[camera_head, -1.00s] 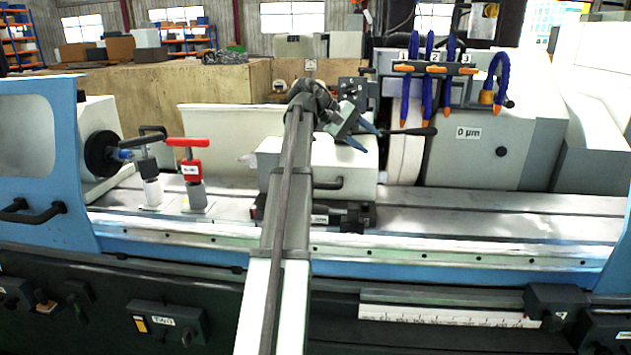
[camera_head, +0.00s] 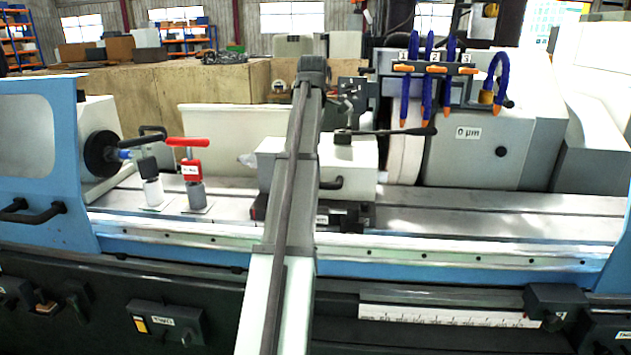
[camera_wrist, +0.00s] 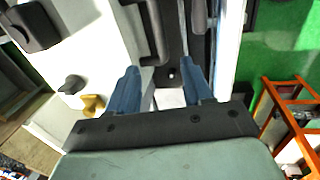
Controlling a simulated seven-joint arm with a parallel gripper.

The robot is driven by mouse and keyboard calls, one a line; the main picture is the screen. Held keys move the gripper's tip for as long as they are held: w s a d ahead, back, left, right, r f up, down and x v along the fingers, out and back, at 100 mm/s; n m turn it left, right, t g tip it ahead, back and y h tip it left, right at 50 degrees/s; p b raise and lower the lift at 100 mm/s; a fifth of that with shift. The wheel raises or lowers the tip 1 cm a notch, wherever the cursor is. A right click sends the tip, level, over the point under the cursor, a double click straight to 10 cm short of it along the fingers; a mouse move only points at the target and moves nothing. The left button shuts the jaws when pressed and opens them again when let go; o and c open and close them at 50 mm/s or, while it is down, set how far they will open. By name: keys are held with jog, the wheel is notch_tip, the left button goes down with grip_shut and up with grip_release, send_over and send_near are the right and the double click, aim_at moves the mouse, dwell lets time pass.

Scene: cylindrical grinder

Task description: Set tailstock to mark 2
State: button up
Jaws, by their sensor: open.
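The tailstock appears to be the white box-shaped unit (camera_head: 350,165) on the machine table, mid-picture, partly hidden by my arm. A long black lever (camera_head: 400,130) sticks out to the right on its top, and a dark handle (camera_head: 331,184) is on its front. Below is a dark base (camera_head: 350,217) with a small, unreadable label. In the wrist view my gripper (camera_wrist: 161,72) has two blue fingers spread apart with nothing between them. A black bar handle (camera_wrist: 152,35) lies just beyond the fingertips. In the head view my gripper is hidden behind my arm. I cannot make out mark 2.
Two upright clamps, one black-handled (camera_head: 152,175) and one red-handled (camera_head: 192,172), stand left of the tailstock. Blue coolant hoses (camera_head: 427,80) numbered 1 to 3 hang at the grinding wheel (camera_head: 405,150). The table (camera_head: 480,212) is clear to the right.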

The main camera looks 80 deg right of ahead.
jog(key=d+f, duration=0.1)
jog(key=f, duration=0.3)
jog(key=d+f, duration=0.1)
jog(key=f, duration=0.8)
jog(key=shift+d+f, duration=0.25)
jog(key=shift+d, duration=0.15)
jog(key=shift+c, duration=0.3)
grip_shut()
